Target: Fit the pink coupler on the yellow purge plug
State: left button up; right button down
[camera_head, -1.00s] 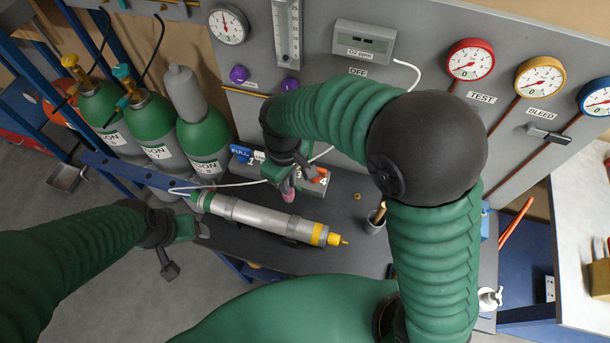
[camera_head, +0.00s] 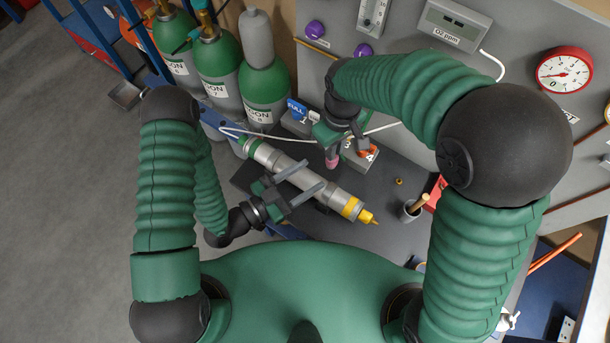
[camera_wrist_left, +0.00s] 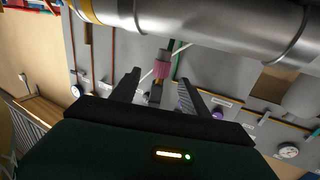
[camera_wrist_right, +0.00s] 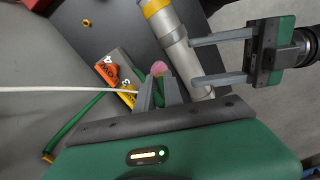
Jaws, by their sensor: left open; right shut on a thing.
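The pink coupler (camera_head: 332,161) is held between the fingertips of my right gripper (camera_head: 334,148), above and behind the grey cylinder (camera_head: 276,158). The coupler also shows in the left wrist view (camera_wrist_left: 163,64) and, partly hidden by the fingers, in the right wrist view (camera_wrist_right: 160,68). The yellow purge plug (camera_head: 367,216) is on the cylinder's near-right end, beyond a yellow band (camera_head: 350,206). The coupler is apart from the plug. My left gripper (camera_head: 309,177) is open, its fingers at the middle of the cylinder; I cannot tell whether they touch it.
Green gas bottles (camera_head: 263,82) stand at the back left. A cup (camera_head: 411,210) with a brush-like tool stands right of the plug. The grey gauge panel (camera_head: 425,75) is behind.

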pick_arm(q)
jog(key=shift+r, duration=0.1)
jog(key=shift+w+d, duration=0.2)
jog(key=shift+d, duration=0.15)
jog(key=x, duration=1.1)
jog(key=shift+r, duration=0.1)
jog(key=shift+a, duration=0.1)
jog(key=c, duration=0.4)
grip_shut()
pick_arm(e)
jog(key=shift+w, duration=0.1)
jog(key=c, duration=1.4)
grip_release()
